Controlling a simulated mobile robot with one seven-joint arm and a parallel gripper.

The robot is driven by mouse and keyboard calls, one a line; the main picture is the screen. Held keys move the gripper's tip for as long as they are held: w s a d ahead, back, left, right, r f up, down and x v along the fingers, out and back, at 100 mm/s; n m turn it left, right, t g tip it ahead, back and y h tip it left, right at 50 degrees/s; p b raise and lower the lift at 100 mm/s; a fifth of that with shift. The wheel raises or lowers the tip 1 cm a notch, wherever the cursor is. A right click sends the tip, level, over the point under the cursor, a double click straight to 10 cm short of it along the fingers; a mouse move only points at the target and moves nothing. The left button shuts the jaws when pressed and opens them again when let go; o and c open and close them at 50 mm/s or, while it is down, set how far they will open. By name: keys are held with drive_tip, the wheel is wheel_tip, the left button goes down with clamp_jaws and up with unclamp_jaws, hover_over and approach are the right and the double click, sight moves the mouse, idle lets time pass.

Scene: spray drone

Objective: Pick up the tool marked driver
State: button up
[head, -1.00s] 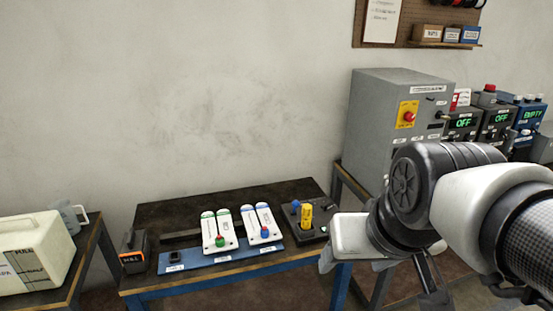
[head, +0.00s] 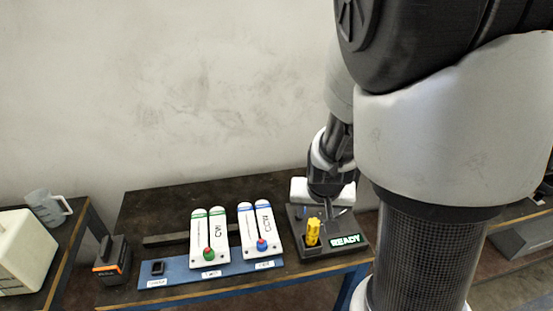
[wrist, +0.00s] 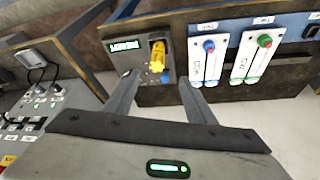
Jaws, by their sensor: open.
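A yellow-handled tool (head: 312,232) stands in a dark dock (head: 334,250) at the right end of the table. I cannot read a "driver" mark on it. The tool also shows in the wrist view (wrist: 157,55), just beyond and between my fingertips. My gripper (head: 330,210) is above and behind the tool in the head view. It also shows in the wrist view (wrist: 158,80), with its fingers spread and nothing between them. A blue knob (wrist: 165,78) is beside the tool there.
The dock's display (head: 345,240) reads READY. White strips with a green knob (head: 209,254) and a blue knob (head: 262,245) stand on a blue mat (head: 226,270) left of the dock. A black-and-orange box (head: 113,262) is at the table's left end. Bare wall stands behind.

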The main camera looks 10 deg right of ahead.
sight(314, 225)
drive_tip(key=b+x, duration=0.6)
drive_tip(key=x, duration=0.5)
drive_tip(key=shift+s+d+b, duration=0.1)
drive_tip(key=shift+b, duration=0.2)
drive_tip(key=x, duration=0.2)
drive_tip(key=b+x, duration=0.1)
drive_tip(key=x, duration=0.3)
drive_tip(key=shift+w+d, duration=0.25)
drive_tip(key=shift+w, duration=0.1)
clamp_jaws()
